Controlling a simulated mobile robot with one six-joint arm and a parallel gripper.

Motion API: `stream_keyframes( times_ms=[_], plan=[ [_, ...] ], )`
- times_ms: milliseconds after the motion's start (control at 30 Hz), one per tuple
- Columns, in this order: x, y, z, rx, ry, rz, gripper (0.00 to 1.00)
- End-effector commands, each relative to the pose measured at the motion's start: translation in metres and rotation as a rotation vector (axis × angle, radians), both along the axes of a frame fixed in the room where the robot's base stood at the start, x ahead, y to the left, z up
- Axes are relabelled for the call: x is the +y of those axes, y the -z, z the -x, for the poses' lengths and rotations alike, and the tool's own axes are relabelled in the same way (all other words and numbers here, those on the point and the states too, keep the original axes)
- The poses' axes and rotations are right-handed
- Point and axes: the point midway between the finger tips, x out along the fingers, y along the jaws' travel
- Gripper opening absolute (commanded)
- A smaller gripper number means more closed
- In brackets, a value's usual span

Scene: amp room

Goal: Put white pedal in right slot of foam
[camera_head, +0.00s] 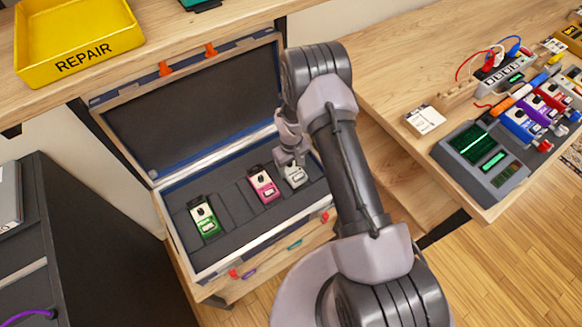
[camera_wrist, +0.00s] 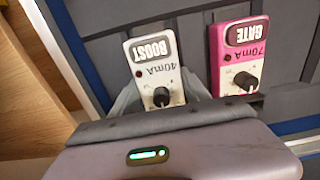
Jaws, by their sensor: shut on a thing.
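The white pedal (camera_head: 296,177), marked BOOST 40mA in the wrist view (camera_wrist: 154,62), is at the right part of the dark foam (camera_head: 232,208) in the open case. My gripper (camera_head: 291,160) comes down from above and is shut on the white pedal; in the wrist view my gripper (camera_wrist: 158,98) has its fingers along the pedal's sides. The pedal's lower part is hidden, so I cannot tell whether it is seated in the right slot or just above it.
A pink pedal (camera_head: 263,184), marked GATE, sits in the foam left of the white one. A green pedal (camera_head: 205,216) sits farther left. The raised case lid (camera_head: 195,105) stands behind. A yellow REPAIR tray (camera_head: 75,40) is on the back shelf. A bench with electronics (camera_head: 482,155) is at right.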

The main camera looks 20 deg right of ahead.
Motion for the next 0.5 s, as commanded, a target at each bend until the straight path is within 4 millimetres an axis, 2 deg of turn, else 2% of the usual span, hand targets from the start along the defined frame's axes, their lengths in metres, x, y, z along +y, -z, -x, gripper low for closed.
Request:
stream_keyframes(
  times_ms=[33, 400, 433, 500],
  plan=[
    [0.0, 0.0095, 0.0062, 0.013, -0.001, 0.0, 0.0],
    [-0.0001, 0.0111, 0.0068, 0.014, -0.002, 0.0, 0.0],
    [-0.0001, 0.0112, 0.0068, 0.014, -0.002, 0.0, 0.6],
    [-0.0001, 0.0113, 0.0068, 0.013, -0.002, 0.001, 0.74]
  ],
)
